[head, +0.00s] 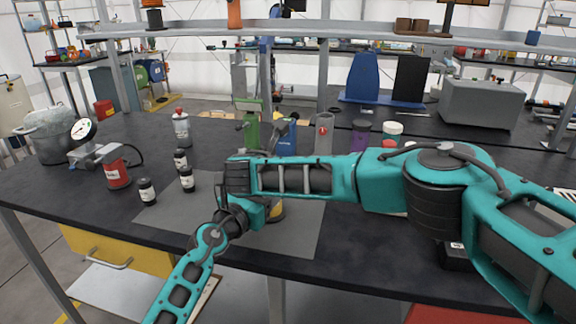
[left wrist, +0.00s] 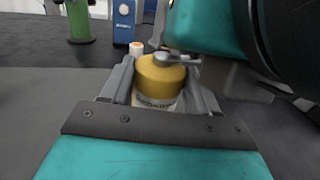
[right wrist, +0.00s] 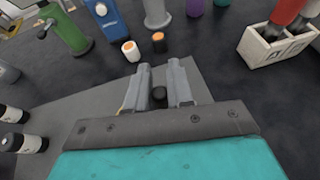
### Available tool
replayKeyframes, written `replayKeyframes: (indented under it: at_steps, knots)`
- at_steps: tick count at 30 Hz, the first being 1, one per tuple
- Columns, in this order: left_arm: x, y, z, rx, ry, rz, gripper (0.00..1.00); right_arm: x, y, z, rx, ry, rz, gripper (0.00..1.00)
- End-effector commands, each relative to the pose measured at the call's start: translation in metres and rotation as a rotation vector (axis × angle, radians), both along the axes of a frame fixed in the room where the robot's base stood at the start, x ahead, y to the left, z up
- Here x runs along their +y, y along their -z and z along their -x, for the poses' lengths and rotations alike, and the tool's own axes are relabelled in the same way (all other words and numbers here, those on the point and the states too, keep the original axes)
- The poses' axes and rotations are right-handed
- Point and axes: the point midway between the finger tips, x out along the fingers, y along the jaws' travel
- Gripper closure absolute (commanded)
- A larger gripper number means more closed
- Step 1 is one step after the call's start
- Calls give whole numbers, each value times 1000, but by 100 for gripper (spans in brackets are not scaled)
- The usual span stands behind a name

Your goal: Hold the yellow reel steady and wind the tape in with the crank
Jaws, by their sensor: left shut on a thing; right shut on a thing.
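The yellow reel (left wrist: 158,76) stands upright between the fingers of my left gripper (left wrist: 160,70), which is shut on its sides. Its lower body carries a pale label with dark print. A grey crank arm (left wrist: 180,59) lies across the top of the reel. In the right wrist view, my right gripper (right wrist: 158,75) is shut around a small black crank knob (right wrist: 158,97). In the head view only a yellow bit of the reel (head: 277,211) shows; my arms hide the rest, including the crank. No tape is clearly visible.
The reel is on a grey mat (head: 300,225) on the dark bench. Small dark jars (head: 187,179) stand to the left. A white crate with bottles (right wrist: 275,45) is at right.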

Motion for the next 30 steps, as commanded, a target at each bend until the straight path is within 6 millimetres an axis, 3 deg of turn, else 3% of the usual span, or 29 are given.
replayKeyframes:
  at_steps: [10,11,17,25,30]
  knots:
    - [1,5,0,9,-1,-3,91,-1,-2,-1,-4,4,2,100]
    - [1,5,0,9,-1,-3,91,-1,-2,-1,-4,4,2,76]
    - [1,5,0,8,-1,-2,91,-1,-1,0,-2,3,1,57]
    - [1,4,0,7,-1,-3,91,-1,-2,0,-1,2,0,57]
    - [1,4,0,7,-1,-3,91,-1,-23,-1,-3,2,-1,57]
